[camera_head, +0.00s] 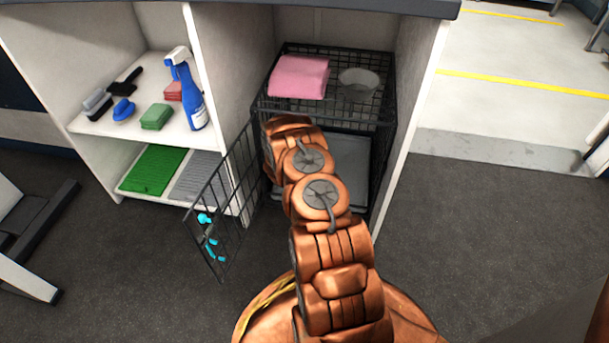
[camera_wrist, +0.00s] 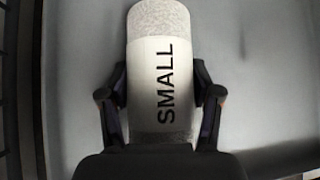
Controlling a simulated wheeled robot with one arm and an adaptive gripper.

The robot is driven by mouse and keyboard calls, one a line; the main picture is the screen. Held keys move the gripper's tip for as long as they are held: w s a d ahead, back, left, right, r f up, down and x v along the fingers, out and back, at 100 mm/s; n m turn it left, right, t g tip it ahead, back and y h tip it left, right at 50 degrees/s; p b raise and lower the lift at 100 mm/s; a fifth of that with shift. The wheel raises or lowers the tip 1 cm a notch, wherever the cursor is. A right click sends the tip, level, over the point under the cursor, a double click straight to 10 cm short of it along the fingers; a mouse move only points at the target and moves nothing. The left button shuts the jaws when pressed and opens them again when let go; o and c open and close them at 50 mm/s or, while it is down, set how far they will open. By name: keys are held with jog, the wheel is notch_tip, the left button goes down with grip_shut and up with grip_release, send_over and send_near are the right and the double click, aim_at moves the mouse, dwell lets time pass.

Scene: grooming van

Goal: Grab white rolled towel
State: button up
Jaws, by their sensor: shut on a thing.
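The white rolled towel (camera_wrist: 155,60) shows in the wrist view, a pale roll with grey fuzzy ends and a white band that reads "SMALL". My gripper (camera_wrist: 160,95) has one dark finger on each side of the roll and is shut on it. A grey surface lies behind the roll; I cannot tell whether the roll touches it. In the head view my arm reaches into the lower part of the black wire crate (camera_head: 378,122), and it hides my gripper and the towel.
The crate's wire door (camera_head: 222,205) stands open to the left. On the crate lie a pink folded towel (camera_head: 299,76) and a bowl (camera_head: 358,84). A blue spray bottle (camera_head: 190,95), brushes and sponges stand on the left shelf. The floor to the right is clear.

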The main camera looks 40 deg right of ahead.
jog(key=c, duration=0.3)
